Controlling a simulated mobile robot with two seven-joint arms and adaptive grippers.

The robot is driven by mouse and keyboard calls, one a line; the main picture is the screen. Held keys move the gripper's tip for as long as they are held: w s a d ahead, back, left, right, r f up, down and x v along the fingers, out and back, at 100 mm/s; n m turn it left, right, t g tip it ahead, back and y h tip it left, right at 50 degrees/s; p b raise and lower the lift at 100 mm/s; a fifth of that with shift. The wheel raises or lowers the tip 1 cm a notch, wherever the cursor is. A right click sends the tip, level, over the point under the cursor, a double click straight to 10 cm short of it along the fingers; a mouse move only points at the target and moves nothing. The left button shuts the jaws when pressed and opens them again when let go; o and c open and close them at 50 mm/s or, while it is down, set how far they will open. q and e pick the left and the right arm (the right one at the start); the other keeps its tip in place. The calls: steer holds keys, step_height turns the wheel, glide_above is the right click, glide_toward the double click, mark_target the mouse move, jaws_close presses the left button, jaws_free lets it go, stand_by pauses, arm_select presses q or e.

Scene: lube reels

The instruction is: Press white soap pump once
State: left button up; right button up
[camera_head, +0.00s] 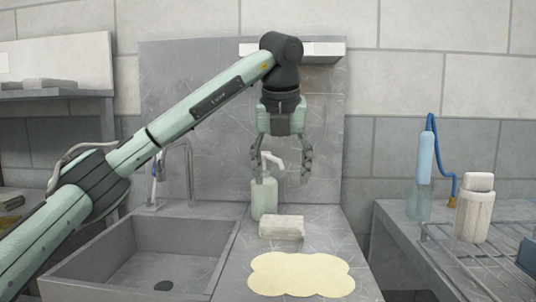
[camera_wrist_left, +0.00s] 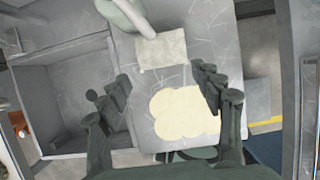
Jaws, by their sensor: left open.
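The soap pump is a pale green bottle (camera_head: 264,198) with a white pump head (camera_head: 272,160). It stands upright on the grey counter to the right of the sink. In the left wrist view its white spout (camera_wrist_left: 142,22) shows at the top edge, and the rest is partly cut off. My left gripper (camera_head: 281,178) points down, open and empty. In the head view its fingers overlap the pump head. The wrist view places the pump beyond the fingertips (camera_wrist_left: 160,78), towards the wall. I see no clear contact. My right gripper is not in view.
A whitish block (camera_head: 281,227) lies in front of the bottle, with a flat yellow cloth (camera_head: 301,275) nearer me. The sink (camera_head: 163,262) with its faucet (camera_head: 189,165) is to the left. A wire rack (camera_head: 480,262) and a white bottle (camera_head: 474,212) are on the right.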

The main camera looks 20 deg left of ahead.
arm_select(q)
jaws_close()
stand_by(1.4)
